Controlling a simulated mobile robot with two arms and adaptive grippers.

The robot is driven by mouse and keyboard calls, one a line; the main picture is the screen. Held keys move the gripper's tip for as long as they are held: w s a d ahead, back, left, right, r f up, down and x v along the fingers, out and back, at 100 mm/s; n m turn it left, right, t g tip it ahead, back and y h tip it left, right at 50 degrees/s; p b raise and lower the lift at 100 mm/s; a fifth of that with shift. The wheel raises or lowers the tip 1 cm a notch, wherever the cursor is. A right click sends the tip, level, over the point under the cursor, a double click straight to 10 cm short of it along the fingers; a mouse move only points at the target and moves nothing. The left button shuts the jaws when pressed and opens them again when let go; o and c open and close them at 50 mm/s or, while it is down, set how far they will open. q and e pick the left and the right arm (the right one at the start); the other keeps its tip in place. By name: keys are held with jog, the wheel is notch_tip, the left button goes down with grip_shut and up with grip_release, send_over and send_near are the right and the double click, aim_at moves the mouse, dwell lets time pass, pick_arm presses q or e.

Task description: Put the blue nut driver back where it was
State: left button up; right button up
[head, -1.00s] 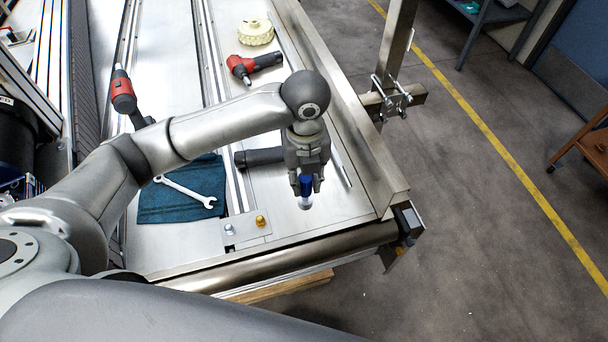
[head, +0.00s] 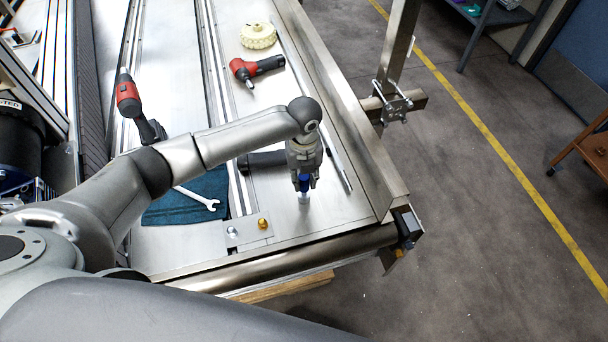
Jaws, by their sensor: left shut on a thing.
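The blue nut driver (head: 304,184) is held upright between the fingers of my left gripper (head: 304,180). Its blue handle shows between the fingertips and its bright metal lower end points down at the metal deck. I cannot tell whether the lower end touches the deck. The gripper is over the near right part of the deck, right of the small plate with a gold and a silver fastener (head: 248,228). My right gripper is not in view.
A teal cloth (head: 170,208) with a wrench (head: 200,198) lies to the left. A dark tool (head: 258,161) lies behind the gripper. Red power tools (head: 243,70) (head: 128,97) and a cream gear (head: 258,36) sit farther back. A raised rail (head: 345,120) bounds the right side.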

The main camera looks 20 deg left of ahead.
pick_arm(q)
jog(key=shift+f, duration=0.15)
jog(key=o, duration=0.9)
jog(key=shift+o, duration=0.7)
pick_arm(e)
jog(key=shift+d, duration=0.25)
pick_arm(q)
jog(key=shift+r, duration=0.25)
notch_tip(320, 180, up, 12)
jog(key=b, duration=0.1)
jog(key=shift+b, duration=0.3)
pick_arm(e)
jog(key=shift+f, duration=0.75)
pick_arm(q)
jog(key=shift+f, duration=0.1)
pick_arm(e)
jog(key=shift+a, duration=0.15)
